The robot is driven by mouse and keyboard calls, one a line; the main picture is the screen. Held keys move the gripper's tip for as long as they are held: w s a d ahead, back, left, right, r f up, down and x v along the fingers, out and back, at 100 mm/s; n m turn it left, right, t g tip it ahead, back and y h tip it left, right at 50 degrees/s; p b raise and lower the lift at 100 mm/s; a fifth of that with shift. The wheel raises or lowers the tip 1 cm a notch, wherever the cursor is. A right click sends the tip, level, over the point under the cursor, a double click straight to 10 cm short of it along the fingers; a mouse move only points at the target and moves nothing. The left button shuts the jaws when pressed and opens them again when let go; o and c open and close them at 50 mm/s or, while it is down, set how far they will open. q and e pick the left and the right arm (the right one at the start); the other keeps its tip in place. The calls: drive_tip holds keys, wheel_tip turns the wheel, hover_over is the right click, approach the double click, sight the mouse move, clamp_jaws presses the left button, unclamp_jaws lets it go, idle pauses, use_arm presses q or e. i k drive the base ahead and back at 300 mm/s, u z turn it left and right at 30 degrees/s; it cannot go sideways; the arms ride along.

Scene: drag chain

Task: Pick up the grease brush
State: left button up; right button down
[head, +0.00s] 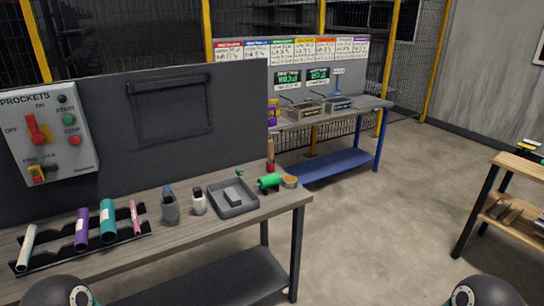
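A small upright thing with a brown, wood-like handle and a red lower part (270,154) stands at the back right corner of the near workbench. It looks like the grease brush, but it is too small to be sure. Neither of my grippers is in view. Only dark rounded parts of my arms show at the bottom left and bottom right edges, well apart from the brush.
The near workbench (185,238) holds a black rack (70,253) with several coloured tubes, two small bottles (170,207) and a grey tray (233,208). A panel with a switch box (45,133) rises behind. A blue-legged bench (381,138) stands farther back.

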sight(270, 142)
drive_tip(key=z, duration=0.8)
drive_tip(key=i, duration=6.2)
drive_tip(key=u, duration=1.35)
